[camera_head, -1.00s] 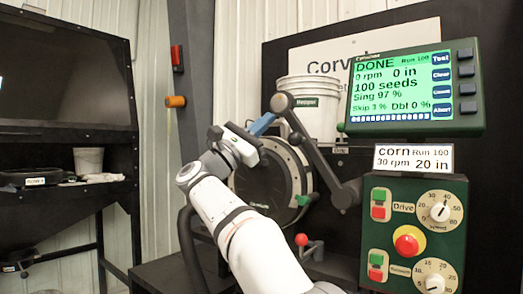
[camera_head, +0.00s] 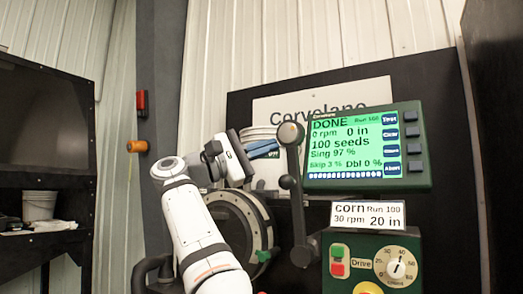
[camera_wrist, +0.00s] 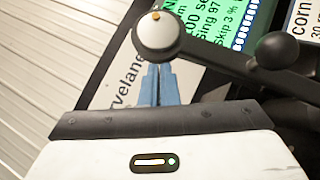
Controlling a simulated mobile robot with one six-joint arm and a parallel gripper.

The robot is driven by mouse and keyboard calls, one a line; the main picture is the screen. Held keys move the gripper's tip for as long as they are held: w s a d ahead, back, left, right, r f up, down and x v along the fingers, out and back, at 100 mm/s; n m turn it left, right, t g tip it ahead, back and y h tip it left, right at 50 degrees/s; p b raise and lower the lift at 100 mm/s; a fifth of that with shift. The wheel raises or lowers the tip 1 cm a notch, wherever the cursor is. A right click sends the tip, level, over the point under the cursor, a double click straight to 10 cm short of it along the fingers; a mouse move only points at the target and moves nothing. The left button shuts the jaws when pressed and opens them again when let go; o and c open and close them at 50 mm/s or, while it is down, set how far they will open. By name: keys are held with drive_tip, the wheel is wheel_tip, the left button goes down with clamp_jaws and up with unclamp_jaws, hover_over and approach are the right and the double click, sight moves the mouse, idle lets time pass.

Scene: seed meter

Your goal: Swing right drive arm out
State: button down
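The right drive arm is a dark grey bar (camera_head: 296,195) with a round end (camera_head: 290,134) at the top and a ball partway down. It stands nearly upright, from its lower pivot (camera_head: 304,252) to the right of the round meter housing (camera_head: 240,225). My gripper (camera_head: 265,148) has blue fingers reaching the left side of the round end. In the wrist view the fingers (camera_wrist: 160,86) lie close together, with nothing seen between them. The arm's round end (camera_wrist: 161,36) covers their tips, so whether they touch it is hidden.
A green display (camera_head: 365,150) reading DONE stands close to the right of the arm's top. A label card (camera_head: 368,215) and a green control box (camera_head: 340,283) are below it. A white bucket (camera_head: 262,172) is behind my fingers. A dark cabinet (camera_head: 40,140) stands at left.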

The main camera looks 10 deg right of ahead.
drive_tip(key=shift+s+d+r, duration=0.25)
drive_tip(key=shift+s+d, duration=0.05)
drive_tip(key=shift+d, duration=0.05)
drive_tip(key=w+f+v, duration=0.1)
drive_tip(key=w+v, duration=0.1)
drive_tip(key=v, duration=1.1)
drive_tip(key=shift+w+a+f, duration=0.35)
drive_tip(key=shift+w, duration=0.3)
